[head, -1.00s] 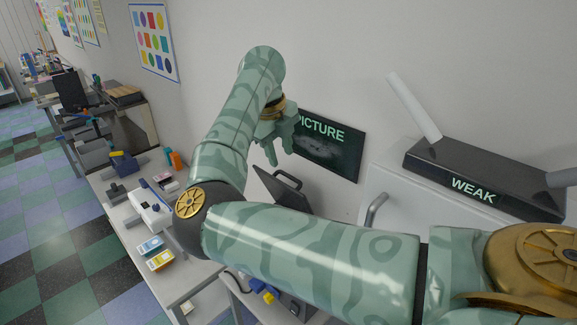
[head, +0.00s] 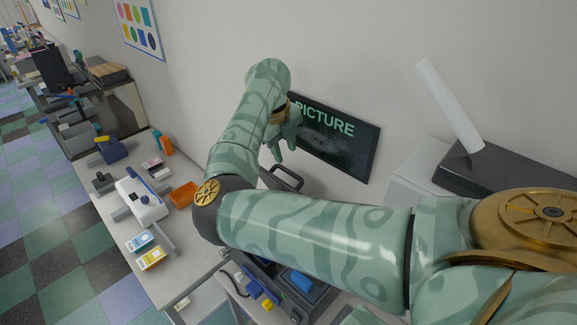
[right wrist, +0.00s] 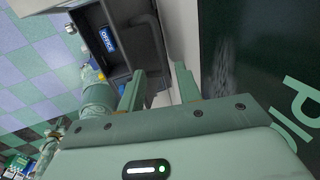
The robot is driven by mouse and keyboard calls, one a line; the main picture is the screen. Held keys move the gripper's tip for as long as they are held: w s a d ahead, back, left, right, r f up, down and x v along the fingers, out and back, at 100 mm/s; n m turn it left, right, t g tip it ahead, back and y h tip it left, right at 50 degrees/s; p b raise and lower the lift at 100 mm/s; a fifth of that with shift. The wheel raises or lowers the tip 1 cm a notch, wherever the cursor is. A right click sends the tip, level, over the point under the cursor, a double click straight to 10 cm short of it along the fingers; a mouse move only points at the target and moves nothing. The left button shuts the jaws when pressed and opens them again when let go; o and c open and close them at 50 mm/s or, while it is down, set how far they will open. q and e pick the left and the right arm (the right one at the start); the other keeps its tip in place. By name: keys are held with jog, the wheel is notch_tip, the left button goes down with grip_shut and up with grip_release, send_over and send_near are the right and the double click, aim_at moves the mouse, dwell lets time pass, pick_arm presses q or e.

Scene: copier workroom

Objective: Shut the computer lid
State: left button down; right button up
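The computer is a dark case, mostly hidden behind my right arm in the head view. Its lid (head: 284,181), with a handle on its edge, stands raised near the wall. Part of its base (head: 322,292) shows below my arm. In the right wrist view, a dark recessed case (right wrist: 147,50) with a blue OFFICE label (right wrist: 108,39) is beyond the fingers. My right gripper (head: 283,150) is open and empty, above the lid and close to the wall; its spread fingers (right wrist: 158,88) show in the wrist view. I cannot tell whether they touch the lid. My left gripper is not in view.
A dark PICTURE panel (head: 335,140) is on the wall behind my right gripper. A white device (head: 141,203), an orange tray (head: 183,194) and ink boxes (head: 150,258) occupy the left table. A dark box (head: 500,168) sits on the white cabinet at right.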

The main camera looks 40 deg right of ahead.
aim_at(290, 171)
jog(key=x, duration=0.5)
jog(key=shift+d+f, duration=0.2)
jog(key=shift+f, duration=0.75)
jog(key=shift+w+d+f, duration=0.1)
jog(key=shift+d+f, duration=0.05)
jog(key=shift+f, duration=0.1)
grip_shut()
